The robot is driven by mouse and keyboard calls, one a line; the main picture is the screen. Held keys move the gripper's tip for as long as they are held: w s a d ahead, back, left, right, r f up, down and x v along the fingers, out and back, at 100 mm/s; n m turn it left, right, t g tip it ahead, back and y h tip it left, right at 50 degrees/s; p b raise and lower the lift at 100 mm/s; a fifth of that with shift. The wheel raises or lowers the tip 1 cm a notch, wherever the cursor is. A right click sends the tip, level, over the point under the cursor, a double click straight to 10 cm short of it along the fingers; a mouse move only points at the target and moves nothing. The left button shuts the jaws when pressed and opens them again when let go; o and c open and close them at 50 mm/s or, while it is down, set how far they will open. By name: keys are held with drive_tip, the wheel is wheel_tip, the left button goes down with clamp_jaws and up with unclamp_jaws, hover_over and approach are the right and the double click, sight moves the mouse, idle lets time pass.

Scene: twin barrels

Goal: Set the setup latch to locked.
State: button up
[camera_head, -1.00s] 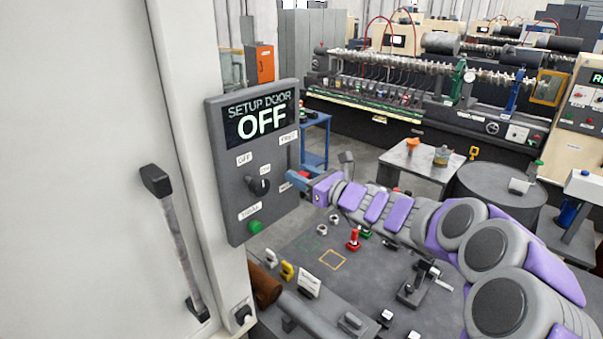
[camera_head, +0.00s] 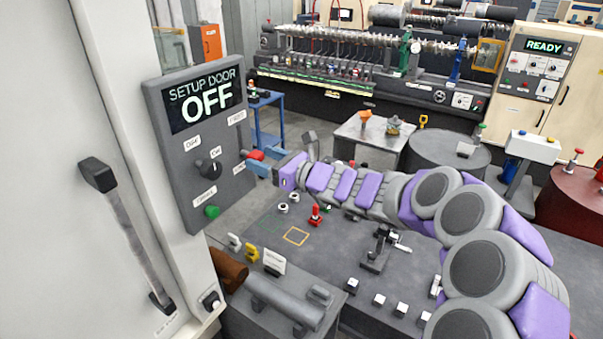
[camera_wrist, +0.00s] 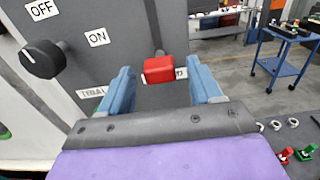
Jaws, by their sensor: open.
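The setup panel (camera_head: 180,165) is a grey box on the wall, with a screen (camera_head: 205,95) reading "SETUP DOOR OFF". A red-capped latch lever (camera_head: 255,155) sticks out at its lower right. In the wrist view the red latch cap (camera_wrist: 160,68) sits between the two blue fingers of my gripper (camera_wrist: 160,88), with gaps on both sides. My gripper (camera_head: 262,165) is open in front of the panel. A label behind the red cap is mostly hidden. A black rotary knob (camera_head: 208,167) sits to the left of the latch, also in the wrist view (camera_wrist: 42,60).
A green button (camera_head: 212,211) is low on the panel. A long-handled lever (camera_head: 130,235) is on the pale wall at left. A dark bench (camera_head: 330,260) with fixtures lies below my arm. A blue cart (camera_head: 272,125) stands behind the panel.

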drive_tip(key=v, duration=1.4)
drive_tip(key=shift+f, duration=0.1)
drive_tip(key=s+a+f+n+g+h+b, duration=0.1)
drive_tip(key=s+a+f+n+g+b, duration=0.1)
drive_tip(key=s+a+f+n+g, duration=0.35)
drive_tip(key=s+a+f+n+g+h+b, duration=0.1)
drive_tip(key=s+a+f+n+g+b, duration=0.15)
drive_tip(key=s+n, duration=0.55)
drive_tip(key=s+a+f+n+g+h+b, duration=0.1)
drive_tip(key=s+a+f+n+g+b, duration=0.25)
drive_tip(key=s, duration=0.55)
drive_tip(key=s+d+f+n+g+h+b, duration=0.1)
drive_tip(key=s+d+f+n+h+b, duration=0.3)
drive_tip(key=s+d+f+n+h, duration=0.4)
drive_tip(key=s+d+f+h, duration=0.3)
drive_tip(key=s+d+f, duration=0.3)
drive_tip(key=s+d, duration=0.3)
drive_tip(key=shift+n+b, duration=0.3)
